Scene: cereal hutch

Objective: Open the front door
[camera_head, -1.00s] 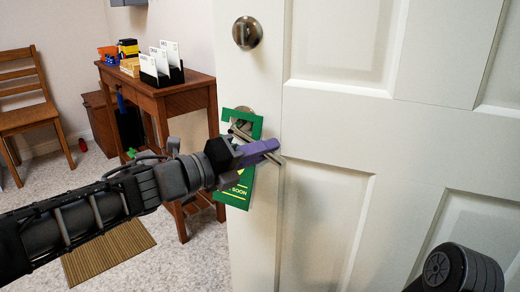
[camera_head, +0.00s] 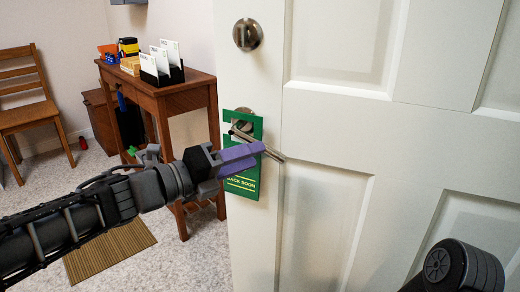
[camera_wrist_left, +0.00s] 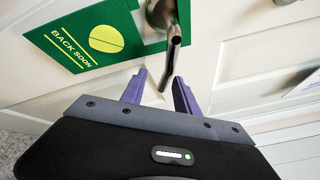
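The white front door (camera_head: 330,130) fills the right of the head view. Its metal lever handle (camera_head: 270,151) slopes down to the right. A green "BACK SOON" hanger (camera_head: 243,187) hangs from the handle. My left gripper (camera_head: 260,147) has purple fingers and is in front of the handle, partly covering the hanger. In the left wrist view the gripper (camera_wrist_left: 160,76) is open. The lever (camera_wrist_left: 172,55) points towards the gap between the fingertips, nearer the right one; contact cannot be told. My right gripper is out of view.
A round metal lock (camera_head: 247,34) is above the handle. A wooden desk (camera_head: 185,97) with a card holder stands behind the door's left edge. A wooden chair (camera_head: 35,117) is at far left. A brown mat (camera_head: 110,248) lies on the carpet, partly behind my left arm.

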